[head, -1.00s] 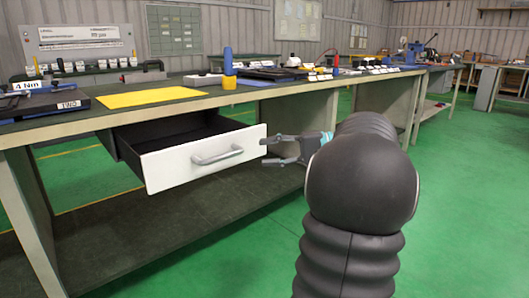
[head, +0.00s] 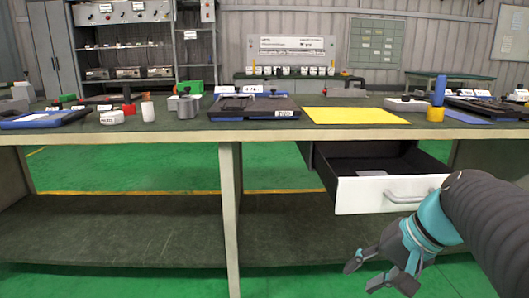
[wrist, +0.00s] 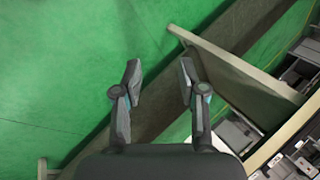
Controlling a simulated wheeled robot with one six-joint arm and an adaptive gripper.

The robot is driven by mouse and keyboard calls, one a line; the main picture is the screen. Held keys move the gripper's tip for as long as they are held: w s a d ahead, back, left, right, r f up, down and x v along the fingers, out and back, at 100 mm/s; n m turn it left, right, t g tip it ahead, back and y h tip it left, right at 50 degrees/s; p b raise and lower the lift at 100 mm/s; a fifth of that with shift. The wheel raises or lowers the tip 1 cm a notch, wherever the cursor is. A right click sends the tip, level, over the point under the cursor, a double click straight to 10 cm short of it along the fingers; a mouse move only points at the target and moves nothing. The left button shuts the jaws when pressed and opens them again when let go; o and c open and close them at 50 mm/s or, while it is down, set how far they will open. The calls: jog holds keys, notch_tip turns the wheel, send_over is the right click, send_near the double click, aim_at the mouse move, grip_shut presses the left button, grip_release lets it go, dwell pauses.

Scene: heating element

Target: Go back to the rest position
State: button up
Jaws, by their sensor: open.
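The drawer (head: 362,195) under the bench stands pulled out, with a white front and a grey handle (head: 406,196). My arm covers the right end of the drawer front. A small pale item seems to lie inside the drawer.
The workbench (head: 180,131) spans the view, with a yellow mat (head: 354,116), a dark tray (head: 254,107) and a blue-and-yellow cylinder (head: 437,98) on top. A bench leg (head: 230,215) stands left of my gripper. The lower shelf (head: 120,228) is bare. Green floor lies in front.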

jog(key=s+a+f+n+t+h+p, duration=0.2)
jog(key=s+n+h, duration=0.3)
jog(key=s, duration=0.3)
jog(key=shift+a+f+n+p, duration=0.2)
jog(key=shift+a+n+p, duration=0.2)
jog(key=shift+a, duration=0.05)
